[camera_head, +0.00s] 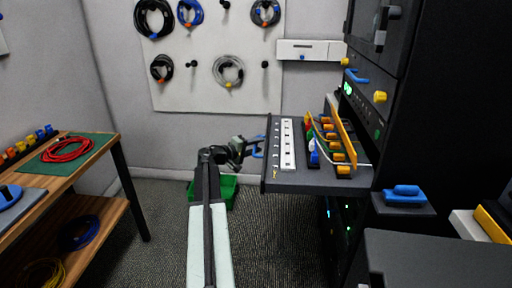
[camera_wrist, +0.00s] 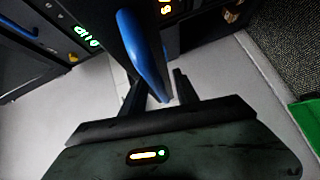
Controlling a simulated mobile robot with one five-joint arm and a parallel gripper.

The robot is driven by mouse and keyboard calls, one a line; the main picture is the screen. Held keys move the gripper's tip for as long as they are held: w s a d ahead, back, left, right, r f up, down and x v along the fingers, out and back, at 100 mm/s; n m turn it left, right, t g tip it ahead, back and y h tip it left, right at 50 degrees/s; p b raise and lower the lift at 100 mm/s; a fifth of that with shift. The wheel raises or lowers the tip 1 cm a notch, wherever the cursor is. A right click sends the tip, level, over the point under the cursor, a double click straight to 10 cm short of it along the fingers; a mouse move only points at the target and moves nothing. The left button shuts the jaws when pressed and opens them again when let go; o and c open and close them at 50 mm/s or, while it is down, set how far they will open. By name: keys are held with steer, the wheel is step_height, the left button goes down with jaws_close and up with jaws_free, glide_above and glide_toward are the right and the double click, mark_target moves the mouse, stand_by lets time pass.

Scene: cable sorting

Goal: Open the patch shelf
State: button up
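The patch shelf (camera_head: 285,184) is a dark tray standing well out from the black rack at right in the head view. A blue handle (camera_head: 257,147) is on its left front edge. My gripper (camera_head: 250,146) is at this handle. In the wrist view the blue handle (camera_wrist: 143,52) reaches down between the two dark fingers of my gripper (camera_wrist: 160,92). The fingers stand apart, with gaps visible beside the handle. Whether either finger touches it is hard to tell.
The shelf carries a white port strip (camera_head: 287,146) and several orange-ended connectors (camera_head: 328,127). A green bin (camera_head: 228,190) stands on the floor below. A wooden table (camera_head: 75,178) with a red cable (camera_head: 67,149) is at left.

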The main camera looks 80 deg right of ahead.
steer(key=p+v, duration=0.1)
steer(key=v, duration=0.6)
steer(key=shift+w+a, duration=0.2)
steer(key=shift+a, duration=0.15)
steer(key=shift+r, duration=0.1)
